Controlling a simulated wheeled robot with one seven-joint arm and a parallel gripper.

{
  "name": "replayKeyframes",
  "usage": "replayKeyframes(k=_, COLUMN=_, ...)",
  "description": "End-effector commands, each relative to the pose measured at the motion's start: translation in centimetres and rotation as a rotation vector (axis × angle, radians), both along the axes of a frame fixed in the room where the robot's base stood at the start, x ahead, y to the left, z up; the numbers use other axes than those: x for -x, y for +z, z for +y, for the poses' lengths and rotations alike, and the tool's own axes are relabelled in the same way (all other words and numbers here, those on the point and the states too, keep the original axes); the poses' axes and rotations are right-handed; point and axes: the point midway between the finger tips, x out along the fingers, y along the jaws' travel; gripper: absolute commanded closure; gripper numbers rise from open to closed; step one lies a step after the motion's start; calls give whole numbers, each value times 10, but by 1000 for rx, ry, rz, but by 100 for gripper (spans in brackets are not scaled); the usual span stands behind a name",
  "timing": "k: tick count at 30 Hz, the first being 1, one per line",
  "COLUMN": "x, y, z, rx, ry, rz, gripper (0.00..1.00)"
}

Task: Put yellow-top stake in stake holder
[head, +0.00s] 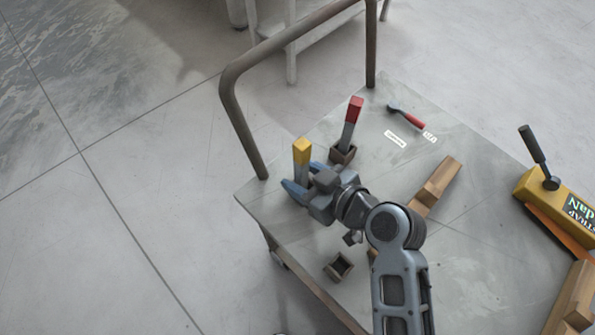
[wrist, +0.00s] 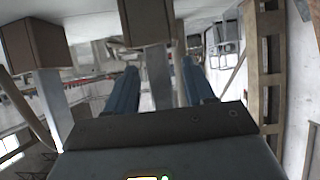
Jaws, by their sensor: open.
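The yellow-top stake (head: 302,152) stands upright near the cart's left corner in the head view. Its lower part is hidden behind my gripper (head: 297,188). In the wrist view, which looks inverted, its grey shaft (wrist: 158,78) runs between the two blue fingers of my gripper (wrist: 156,68), with a gap on each side. A brown block-like holder (wrist: 146,20) shows at the shaft's foot. My gripper is open around the shaft. An empty square stake holder (head: 338,266) sits near the cart's front edge.
A red-top stake (head: 351,123) stands in another holder (head: 342,154) just right of my gripper. A red-handled tool (head: 406,116), a wooden block (head: 437,183) and a yellow strap box (head: 556,195) lie further right. The cart's tube handle (head: 236,105) rises behind.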

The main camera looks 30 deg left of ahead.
Motion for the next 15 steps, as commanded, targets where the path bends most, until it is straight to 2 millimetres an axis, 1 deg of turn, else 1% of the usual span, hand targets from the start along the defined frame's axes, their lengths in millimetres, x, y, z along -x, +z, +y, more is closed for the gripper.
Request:
replayKeyframes(k=1, x=3, y=4, z=-9, rx=-1, ry=-4, rz=-1, gripper=47)
replayKeyframes(k=3, x=7, y=11, z=-22, rx=-1, ry=-4, rz=0, gripper=47)
replayKeyframes(k=9, x=19, y=30, z=-55, rx=0, ry=-3, rz=-1, gripper=47)
replayKeyframes(k=15, x=26, y=43, z=-76, rx=0, ry=-2, rz=-1, gripper=47)
